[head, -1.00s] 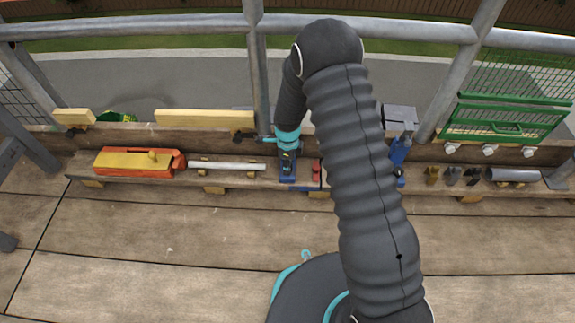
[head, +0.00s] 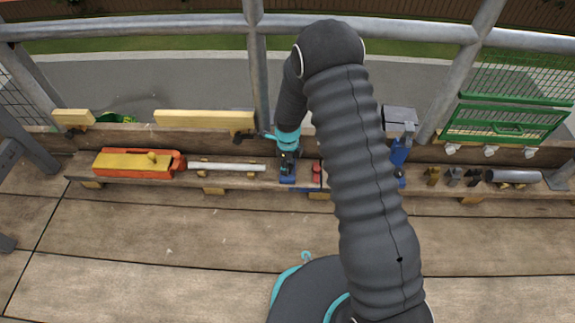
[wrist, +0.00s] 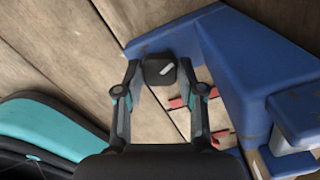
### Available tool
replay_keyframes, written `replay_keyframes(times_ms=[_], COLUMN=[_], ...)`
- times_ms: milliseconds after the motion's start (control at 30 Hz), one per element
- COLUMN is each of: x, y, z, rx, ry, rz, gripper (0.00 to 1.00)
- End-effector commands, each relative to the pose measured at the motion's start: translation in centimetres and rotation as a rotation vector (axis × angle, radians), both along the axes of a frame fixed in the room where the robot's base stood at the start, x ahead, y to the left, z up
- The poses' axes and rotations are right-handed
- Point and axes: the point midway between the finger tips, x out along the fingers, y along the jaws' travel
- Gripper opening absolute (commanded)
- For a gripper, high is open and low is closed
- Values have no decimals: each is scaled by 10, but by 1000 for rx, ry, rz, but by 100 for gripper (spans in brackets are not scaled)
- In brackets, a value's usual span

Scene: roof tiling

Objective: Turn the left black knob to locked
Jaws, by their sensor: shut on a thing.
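A black knob (wrist: 159,72) with a short white mark shows in the wrist view, at the edge of a blue body (wrist: 235,60). The white mark slants up to the right. My gripper (wrist: 160,82) is shut on the knob, one finger on each side. In the head view my gripper (head: 287,160) points down at the blue base (head: 287,179) on the plank ledge. The knob cannot be made out there. I cannot read any locked marking.
Red parts (wrist: 182,101) sit close to the right finger in the wrist view. In the head view, an orange and yellow tool (head: 130,162) and a white rod (head: 225,166) lie left. A blue tool (head: 399,155) stands right, partly behind my arm. The deck in front is clear.

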Motion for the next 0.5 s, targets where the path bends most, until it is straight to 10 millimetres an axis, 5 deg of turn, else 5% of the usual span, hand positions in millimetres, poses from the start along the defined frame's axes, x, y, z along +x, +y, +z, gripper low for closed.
replay_keyframes(times_ms=[33,67,167,500], x=[0,0,0,1], y=[1,0,0,0], z=[0,0,0,2], rx=[0,0,0,1], ry=[0,0,0,-1], rz=[1,1,1,0], gripper=[4,41,64,64])
